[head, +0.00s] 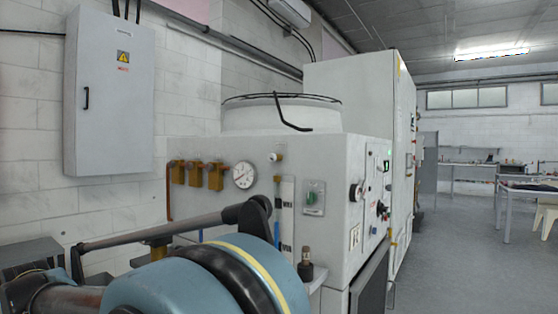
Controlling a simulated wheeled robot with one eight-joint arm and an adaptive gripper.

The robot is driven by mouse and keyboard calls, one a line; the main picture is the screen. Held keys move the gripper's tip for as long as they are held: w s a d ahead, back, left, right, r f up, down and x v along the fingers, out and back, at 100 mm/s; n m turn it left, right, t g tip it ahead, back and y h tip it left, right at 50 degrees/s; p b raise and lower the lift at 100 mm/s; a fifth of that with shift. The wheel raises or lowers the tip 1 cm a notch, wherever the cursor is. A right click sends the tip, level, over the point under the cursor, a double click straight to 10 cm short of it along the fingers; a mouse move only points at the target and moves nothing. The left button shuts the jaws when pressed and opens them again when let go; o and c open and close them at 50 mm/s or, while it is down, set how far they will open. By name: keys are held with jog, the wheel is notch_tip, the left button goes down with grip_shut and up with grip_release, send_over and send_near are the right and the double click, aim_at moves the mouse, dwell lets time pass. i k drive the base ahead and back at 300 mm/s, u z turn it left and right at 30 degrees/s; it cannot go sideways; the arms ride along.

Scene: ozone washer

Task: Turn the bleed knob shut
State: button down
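No label I can read marks the bleed knob, so I cannot tell which control it is. The white machine (330,160) carries several candidates. A green knob (311,198) sits on a plate on its near face. A small white-and-brass fitting (273,157) is higher up, right of the round gauge (243,174). A dark upright fitting with a tan top (306,254) stands at the lower front. A round pale knob with a dark centre (356,192) is near the corner. My gripper is not visible.
Blue, black and yellow-ringed rounded parts (205,284) with a dark bar fill the lower foreground and hide the machine's lower left. A grey wall cabinet (108,95) hangs at left. Open floor (455,255) lies to the right, before a table (528,188).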

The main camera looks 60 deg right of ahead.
aim_at(271, 157)
jog(key=z, duration=0.5)
jog(key=k, duration=0.35)
jog(key=z, duration=1.6)
